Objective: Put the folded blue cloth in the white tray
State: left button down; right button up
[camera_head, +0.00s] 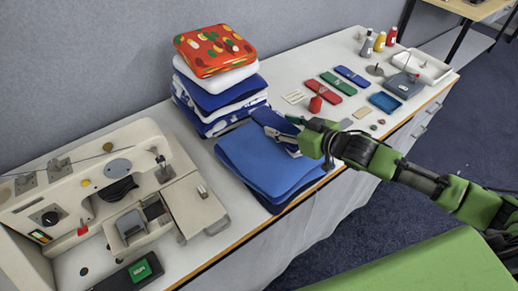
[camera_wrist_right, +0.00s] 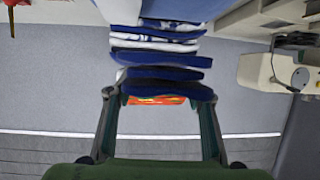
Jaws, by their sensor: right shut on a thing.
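The folded blue cloth (camera_head: 272,121) is small and dark blue, held in my right gripper (camera_head: 290,135) just right of the cloth stack, above the large blue folded cloths. In the right wrist view, the gripper's two fingers (camera_wrist_right: 160,95) stand at either side of the dark blue folded cloth (camera_wrist_right: 165,88). Whether the cloth touches the pile below is hard to tell. The white tray (camera_head: 443,73) lies at the far right end of the table, with a dark grey-blue object at its near left side. My left gripper is not in view.
A tall stack of folded cloths (camera_head: 215,105) with a red patterned one on top stands by the wall. Large blue cloths (camera_head: 265,165) lie at the front edge. A sewing machine (camera_head: 120,195) is at left. Spools (camera_head: 380,42), coloured cases and a blue tray (camera_head: 385,102) lie toward the right.

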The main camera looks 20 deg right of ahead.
jog(key=p, duration=0.1)
send_over(259, 159)
jog(key=d, duration=0.1)
notch_tip(259, 159, down, 6)
jog(key=shift+r, duration=0.15)
jog(key=f+p, duration=0.1)
jog(key=a+f, duration=0.1)
jog(key=shift+f+p, duration=0.35)
jog(key=shift+p, duration=0.05)
jog(key=shift+f, duration=0.55)
jog(key=shift+f, duration=0.15)
jog(key=o, duration=1.2)
jog(key=shift+c, duration=0.2)
